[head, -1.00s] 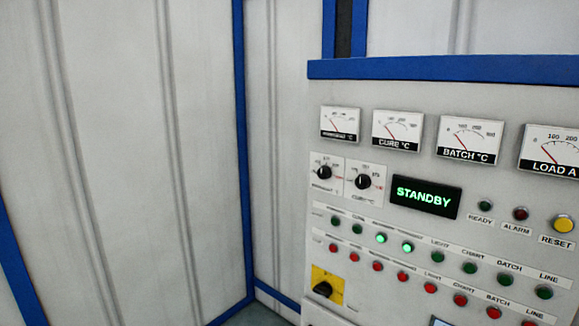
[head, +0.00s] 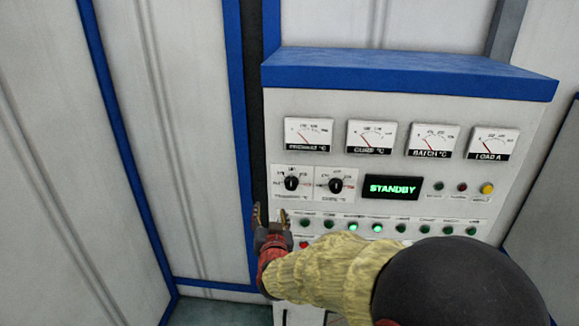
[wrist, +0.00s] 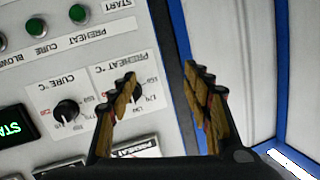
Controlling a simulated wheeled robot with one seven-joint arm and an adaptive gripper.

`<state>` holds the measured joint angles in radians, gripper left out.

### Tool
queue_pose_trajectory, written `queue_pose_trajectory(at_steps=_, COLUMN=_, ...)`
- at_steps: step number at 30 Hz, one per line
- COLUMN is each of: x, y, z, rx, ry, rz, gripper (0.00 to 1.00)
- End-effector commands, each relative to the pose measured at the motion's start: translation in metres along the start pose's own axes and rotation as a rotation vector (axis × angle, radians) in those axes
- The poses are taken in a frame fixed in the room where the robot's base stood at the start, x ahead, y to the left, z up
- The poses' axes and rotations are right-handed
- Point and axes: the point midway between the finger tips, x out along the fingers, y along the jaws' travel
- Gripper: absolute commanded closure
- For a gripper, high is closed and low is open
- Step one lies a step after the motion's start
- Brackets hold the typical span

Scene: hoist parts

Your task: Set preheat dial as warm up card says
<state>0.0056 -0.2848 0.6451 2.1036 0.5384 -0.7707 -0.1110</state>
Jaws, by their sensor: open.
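The preheat dial (head: 291,184) is a small black knob on a white plate, upper left on the control panel (head: 402,100). In the wrist view, which is upside down, the preheat dial (wrist: 137,95) is partly hidden behind one finger. Its exact setting is too small to read. My gripper (head: 270,215) is open and empty, below and left of the dial, fingers pointing up. In the wrist view my gripper (wrist: 160,76) has its fingers apart, one over the preheat plate, the other past the panel's edge. No warm up card is seen.
The cure dial (head: 336,186) sits right of the preheat dial. A green STANDBY display (head: 391,187) is further right. Gauges (head: 308,133) are above; rows of lamps or buttons (head: 401,228) are below, two lit green. My arm hides the lower panel. Corrugated walls stand at left.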

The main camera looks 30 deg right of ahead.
Motion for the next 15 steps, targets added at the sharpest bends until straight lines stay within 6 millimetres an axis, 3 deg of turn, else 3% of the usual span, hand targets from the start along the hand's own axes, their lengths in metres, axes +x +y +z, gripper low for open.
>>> queue_pose_trajectory(at_steps=1, x=0.004, y=0.008, z=-0.014, rx=-0.002, ry=0.04, rz=0.039, gripper=0.51)
queue_pose_trajectory(at_steps=6, x=0.009, y=0.034, z=-0.034, rx=-0.018, ry=0.168, rz=0.136, gripper=0.51)
queue_pose_trajectory(at_steps=11, x=0.01, y=0.044, z=-0.04, rx=-0.028, ry=0.218, rz=0.174, gripper=0.51)
queue_pose_trajectory(at_steps=15, x=0.022, y=0.048, z=-0.043, rx=-0.028, ry=0.224, rz=0.18, gripper=0.51)
